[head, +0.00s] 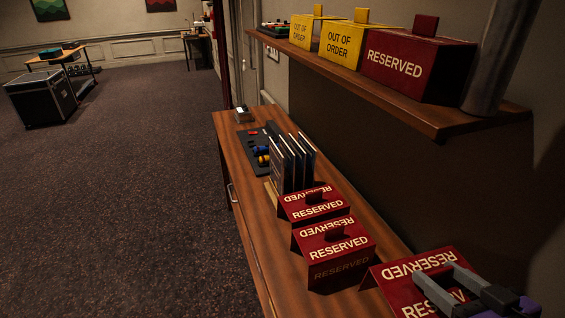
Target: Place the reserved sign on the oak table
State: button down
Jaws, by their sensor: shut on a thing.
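My gripper (444,281) is at the bottom right, its grey fingers shut on a red reserved sign (405,272) with white lettering. The fingers hide part of this sign, and its lower part is cut off by the frame. I cannot tell whether it touches the wooden desk. Two more red reserved signs, a nearer one (333,250) and a farther one (314,205), stand on the desk. Another reserved sign (410,57) is on the wall shelf. A small table with a light wood top (45,61) stands at the far left; it may be the oak one.
The desk (262,240) also holds upright dark books (290,163) and a dark board (252,148) with coloured items. The shelf (440,112) with yellow out of order signs (342,43) overhangs it. A black case (42,98) stands before the far table. The carpet between is clear.

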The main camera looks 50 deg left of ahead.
jog(key=shift+n+g+y, duration=0.4)
jog(key=shift+n+g, duration=0.4)
jog(key=shift+g, duration=0.1)
jog(key=s+d+p, duration=0.1)
jog(key=s+d, duration=0.2)
jog(key=s, duration=0.1)
jog(key=s+d+p, duration=0.1)
jog(key=s+d, duration=0.1)
jog(key=s, duration=0.1)
jog(key=shift+d+f+p, duration=0.35)
jog(key=shift+f, duration=0.05)
send_over(375, 286)
jog(key=a, duration=0.2)
jog(key=shift+w+d+f+b, duration=0.15)
jog(key=shift+f+b, duration=1.75)
jog(key=shift+f, duration=1.1)
jog(key=shift+w+d+f+b, duration=0.15)
jog(key=shift+f+b, duration=1.7)
jog(key=shift+f, duration=1.15)
jog(key=shift+a, duration=0.15)
jog(key=shift+f, duration=0.15)
jog(key=c, duration=0.5)
grip_release()
